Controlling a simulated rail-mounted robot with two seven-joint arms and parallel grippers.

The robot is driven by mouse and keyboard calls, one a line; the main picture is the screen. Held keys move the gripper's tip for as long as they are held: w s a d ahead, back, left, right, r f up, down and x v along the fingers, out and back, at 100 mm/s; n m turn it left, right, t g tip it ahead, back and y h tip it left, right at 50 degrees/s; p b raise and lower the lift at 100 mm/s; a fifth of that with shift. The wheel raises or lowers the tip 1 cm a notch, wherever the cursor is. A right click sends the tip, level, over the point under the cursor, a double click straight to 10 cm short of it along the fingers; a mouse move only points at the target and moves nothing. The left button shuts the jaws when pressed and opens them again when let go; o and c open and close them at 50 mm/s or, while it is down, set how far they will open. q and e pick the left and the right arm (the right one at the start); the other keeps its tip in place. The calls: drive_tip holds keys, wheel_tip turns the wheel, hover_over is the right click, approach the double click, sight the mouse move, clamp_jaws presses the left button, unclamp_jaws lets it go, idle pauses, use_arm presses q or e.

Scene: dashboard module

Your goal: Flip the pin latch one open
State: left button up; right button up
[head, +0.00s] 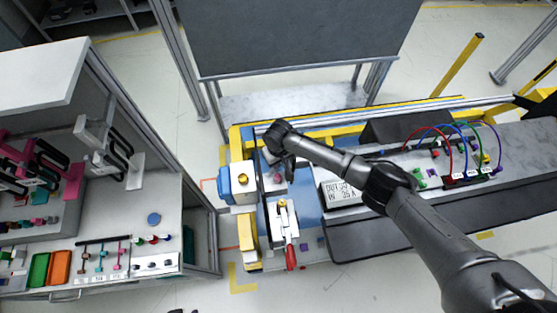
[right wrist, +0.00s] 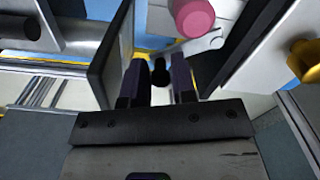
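My right gripper (head: 288,168) reaches down over the dashboard module beside a white block with a pink knob (head: 277,178). In the right wrist view its two dark fingers (right wrist: 157,85) stand apart. A small black-tipped pin (right wrist: 160,70) shows in the gap between them, with no clear contact on either side. The pink knob (right wrist: 193,15) is just beyond the fingers. A yellow knob (right wrist: 305,60) is at the right edge, and it also shows in the head view (head: 243,179) on a blue and white block. No label tells which part is pin latch one. My left gripper is out of view.
A red-handled clamp (head: 290,255) stands in front of the gripper. A display box (head: 342,192) and colored cables (head: 465,150) lie to the right. A workbench with trays (head: 60,267) is at left. A dark panel (head: 295,38) stands behind. Bare floor separates bench and module.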

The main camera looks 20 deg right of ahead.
clamp_jaws()
drive_tip(key=shift+w+a+n, duration=0.2)
drive_tip(key=shift+w+n, duration=0.2)
drive_tip(key=shift+n, duration=0.4)
drive_tip(key=shift+w+a+n+b, duration=0.15)
drive_tip(key=shift+w+n+b, duration=0.2)
drive_tip(key=shift+n, duration=0.45)
drive_tip(key=shift+s, duration=0.1)
drive_tip(key=shift+o, duration=1.8)
unclamp_jaws()
drive_tip(key=shift+r, duration=0.1)
